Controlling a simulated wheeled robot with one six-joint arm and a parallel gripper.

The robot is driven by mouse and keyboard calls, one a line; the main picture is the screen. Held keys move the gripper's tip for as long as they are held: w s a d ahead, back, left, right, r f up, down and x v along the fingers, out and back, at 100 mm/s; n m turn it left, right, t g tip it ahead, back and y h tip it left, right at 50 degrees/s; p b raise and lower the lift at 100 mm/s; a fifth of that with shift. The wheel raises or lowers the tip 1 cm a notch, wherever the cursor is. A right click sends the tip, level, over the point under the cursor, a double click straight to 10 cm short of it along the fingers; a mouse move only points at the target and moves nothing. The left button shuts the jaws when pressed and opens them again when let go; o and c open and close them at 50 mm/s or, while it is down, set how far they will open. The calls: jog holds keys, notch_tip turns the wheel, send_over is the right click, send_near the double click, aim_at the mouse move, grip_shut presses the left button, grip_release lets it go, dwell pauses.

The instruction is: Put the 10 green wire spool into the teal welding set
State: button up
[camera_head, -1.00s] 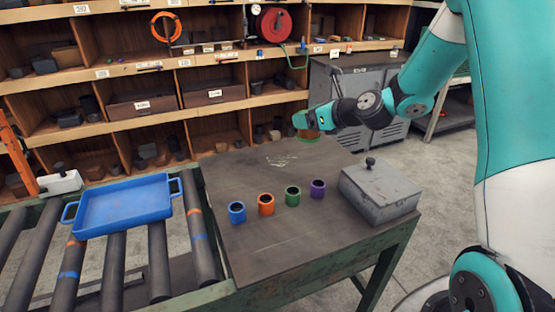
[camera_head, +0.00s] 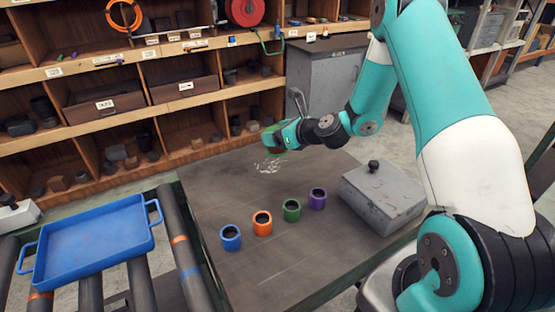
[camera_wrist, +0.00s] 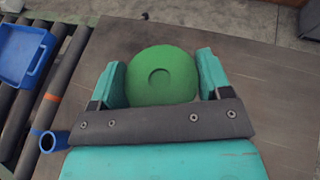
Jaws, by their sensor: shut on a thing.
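My gripper (camera_head: 273,138) is over the far edge of the dark work table (camera_head: 215,198) in the head view. It is shut on a green wire spool, whose round green face with a shallow centre recess shows between the teal fingers in the wrist view (camera_wrist: 160,75). The spool's underside is hidden in the wrist view, and in the head view it is small and partly covered by the fingers. I cannot make out anything that is clearly the teal welding set in these frames.
Blue (camera_head: 231,237), orange (camera_head: 262,223), green (camera_head: 292,210) and purple (camera_head: 318,198) cups stand in a row on the table. A grey lidded box (camera_head: 384,200) is right of them. A blue tray (camera_head: 88,285) lies on rollers at left. Wooden shelves (camera_head: 155,112) stand behind.

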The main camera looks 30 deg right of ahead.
notch_tip(320, 180, down, 10)
jog(key=shift+r+p, duration=0.2)
jog(key=shift+p, duration=0.35)
jog(key=shift+f, duration=0.15)
jog(key=o, duration=1)
jog(key=shift+s, duration=0.1)
